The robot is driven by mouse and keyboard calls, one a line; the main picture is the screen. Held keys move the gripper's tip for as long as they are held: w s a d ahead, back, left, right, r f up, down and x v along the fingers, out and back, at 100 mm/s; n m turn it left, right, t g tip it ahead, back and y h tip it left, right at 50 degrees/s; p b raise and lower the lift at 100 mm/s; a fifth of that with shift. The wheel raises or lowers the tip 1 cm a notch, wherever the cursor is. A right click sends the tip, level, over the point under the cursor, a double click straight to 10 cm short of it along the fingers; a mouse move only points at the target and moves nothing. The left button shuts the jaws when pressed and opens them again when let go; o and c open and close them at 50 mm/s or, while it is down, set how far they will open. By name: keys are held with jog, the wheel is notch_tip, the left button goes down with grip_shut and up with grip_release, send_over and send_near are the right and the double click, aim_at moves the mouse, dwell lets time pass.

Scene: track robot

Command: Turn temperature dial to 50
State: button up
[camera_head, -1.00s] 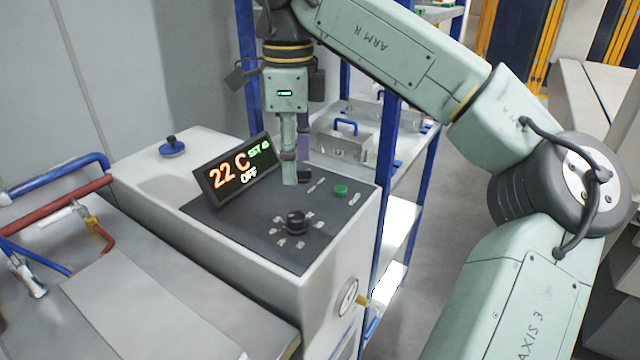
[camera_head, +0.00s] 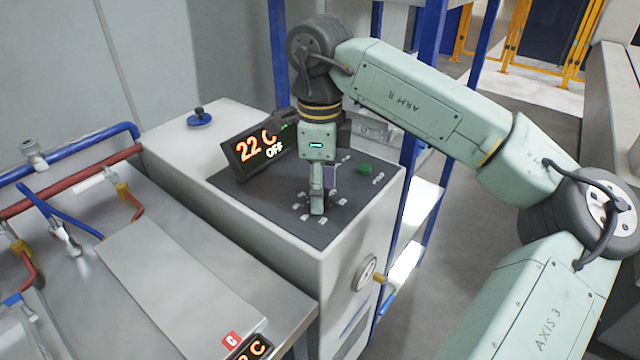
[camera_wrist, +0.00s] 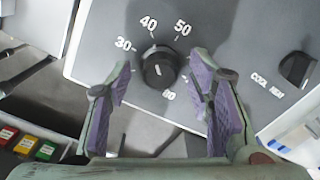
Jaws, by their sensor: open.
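The black temperature dial (camera_wrist: 159,70) sits on the dark control panel (camera_wrist: 226,40) in the wrist view. Labels 30, 40, 50 and one reading like 60 or 80 ring it; 50 (camera_wrist: 182,28) is above and right of the dial. A pale pointer mark shows on the dial's face, but which label it indicates is hard to tell. My gripper (camera_wrist: 165,92) is open, its purple-padded fingers to either side of the dial, apart from it. In the head view my gripper (camera_head: 317,210) points down over the panel and hides the dial. The display (camera_head: 257,150) shows 22 C and OFF.
A second knob (camera_wrist: 297,68) by COOL and HEAT labels is at right in the wrist view. A blue-handled cap (camera_head: 200,118) stands on the machine top.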

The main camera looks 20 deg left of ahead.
grip_shut()
dwell(0.6)
jog(key=shift+m, duration=0.3)
jog(key=m+b, duration=0.2)
jog(key=m, duration=0.1)
jog(key=shift+f, duration=0.1)
jog(key=m+b, duration=0.2)
jog(key=m, duration=0.3)
dwell(0.4)
